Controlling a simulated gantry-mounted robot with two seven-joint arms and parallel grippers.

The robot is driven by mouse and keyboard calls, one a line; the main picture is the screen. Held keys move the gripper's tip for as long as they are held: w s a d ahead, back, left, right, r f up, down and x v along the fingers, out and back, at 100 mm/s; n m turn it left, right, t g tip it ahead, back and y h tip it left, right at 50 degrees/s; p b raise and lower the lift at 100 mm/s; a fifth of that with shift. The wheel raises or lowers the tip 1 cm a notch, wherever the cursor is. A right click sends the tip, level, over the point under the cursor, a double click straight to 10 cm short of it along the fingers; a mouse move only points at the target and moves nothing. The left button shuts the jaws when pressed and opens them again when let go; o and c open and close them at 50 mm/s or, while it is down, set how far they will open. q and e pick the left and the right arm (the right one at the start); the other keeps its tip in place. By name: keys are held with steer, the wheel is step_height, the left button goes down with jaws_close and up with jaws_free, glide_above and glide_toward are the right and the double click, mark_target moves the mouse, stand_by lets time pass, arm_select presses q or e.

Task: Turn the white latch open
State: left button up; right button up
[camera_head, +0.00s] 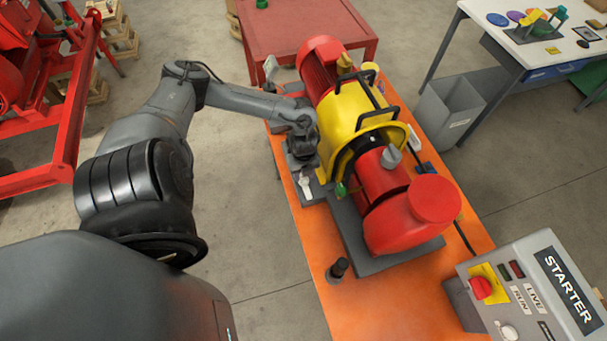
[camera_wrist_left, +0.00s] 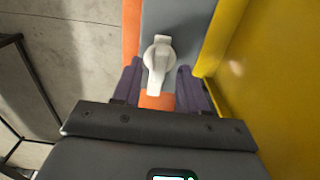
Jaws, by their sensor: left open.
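The white latch (camera_head: 305,184) sits on a grey plate at the left side of the pump skid. In the left wrist view the white latch (camera_wrist_left: 158,62) has a round hub with a handle pointing down toward my gripper. My left gripper (camera_wrist_left: 158,88) is open, with one purple finger on each side of the handle's lower part. I cannot tell whether a finger touches it. In the head view my left gripper (camera_head: 303,160) is beside the yellow guard, its fingers mostly hidden. My right gripper is not in view.
The yellow guard (camera_head: 355,112) and red pump (camera_head: 410,215) stand close right of the latch. A dark peg (camera_head: 339,268) stands on the orange bench (camera_head: 370,310). The starter box (camera_head: 530,290) is at the lower right. Open floor lies left of the bench.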

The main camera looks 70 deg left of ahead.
arm_select(q)
step_height(320, 180, up, 10)
steer(key=shift+f, duration=0.15)
stand_by(0.3)
stand_by(0.4)
